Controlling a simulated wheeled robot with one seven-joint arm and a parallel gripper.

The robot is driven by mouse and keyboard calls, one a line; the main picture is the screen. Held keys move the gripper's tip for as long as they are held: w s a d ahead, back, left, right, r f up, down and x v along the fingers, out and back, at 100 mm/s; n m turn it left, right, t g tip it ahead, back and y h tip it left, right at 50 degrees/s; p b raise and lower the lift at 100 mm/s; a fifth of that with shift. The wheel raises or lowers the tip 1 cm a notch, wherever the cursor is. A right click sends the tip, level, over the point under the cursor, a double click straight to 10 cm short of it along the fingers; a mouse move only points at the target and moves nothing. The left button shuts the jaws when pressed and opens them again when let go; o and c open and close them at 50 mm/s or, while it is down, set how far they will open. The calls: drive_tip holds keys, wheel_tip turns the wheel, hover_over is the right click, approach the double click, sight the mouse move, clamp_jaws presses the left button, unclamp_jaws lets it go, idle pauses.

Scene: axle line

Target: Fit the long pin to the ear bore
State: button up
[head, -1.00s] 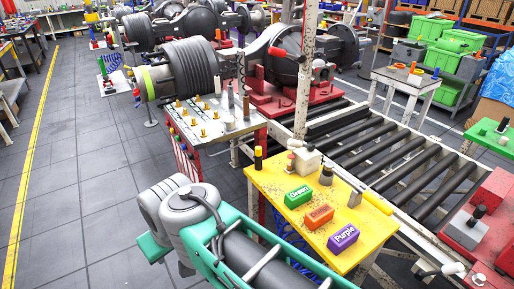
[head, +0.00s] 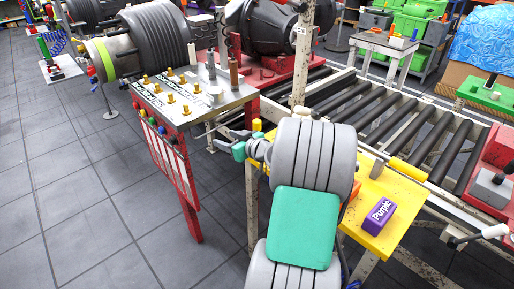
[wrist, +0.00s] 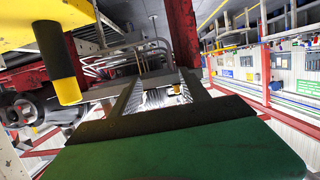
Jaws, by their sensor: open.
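My gripper (head: 224,136) is open and empty, between the metal-topped stand and the yellow table. In the wrist view its two fingers (wrist: 160,88) are apart, with a small brass-coloured piece (wrist: 177,88) beyond them. Several brass pins (head: 171,98) stand on the metal top. A tall grey pin (head: 211,70) and a tall brown pin (head: 234,74) stand at its far edge. A yellow-and-black pin (wrist: 59,62) is left of the fingers, apart from them; its yellow top (head: 257,126) shows by the yellow table. I cannot tell which is the long pin, nor make out the ear bore.
The stand (head: 215,103) has red legs. The yellow table (head: 392,222), partly hidden by my arm, holds a purple block (head: 379,214). A large axle hub (head: 157,40) overhangs the stand. Roller conveyor (head: 385,110) lies behind. Floor at left (head: 90,200) is clear.

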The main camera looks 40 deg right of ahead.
sight(259, 128)
drive_tip(key=s+d+f+m+t+h, duration=0.1)
drive_tip(key=d, duration=0.3)
drive_tip(key=s+d+m+t+h+b, duration=0.1)
drive_tip(key=s+d, duration=0.1)
drive_tip(key=d, duration=0.2)
drive_tip(key=s+d+f+m+h, duration=0.1)
drive_tip(key=s+d+h, duration=0.1)
drive_tip(key=d, duration=0.3)
drive_tip(key=shift+s+f+t, duration=0.1)
drive_tip(key=shift+f+t, duration=0.25)
drive_tip(key=shift+t, duration=0.05)
drive_tip(key=w, duration=0.2)
drive_tip(key=w+d+p, duration=0.1)
drive_tip(key=w, duration=0.1)
drive_tip(key=w+p, duration=0.1)
drive_tip(key=w, duration=0.2)
drive_tip(key=shift+w+d+r, duration=0.1)
drive_tip(key=shift+d+r, duration=0.15)
drive_tip(key=shift+r, duration=0.05)
drive_tip(key=shift+c, duration=0.3)
clamp_jaws()
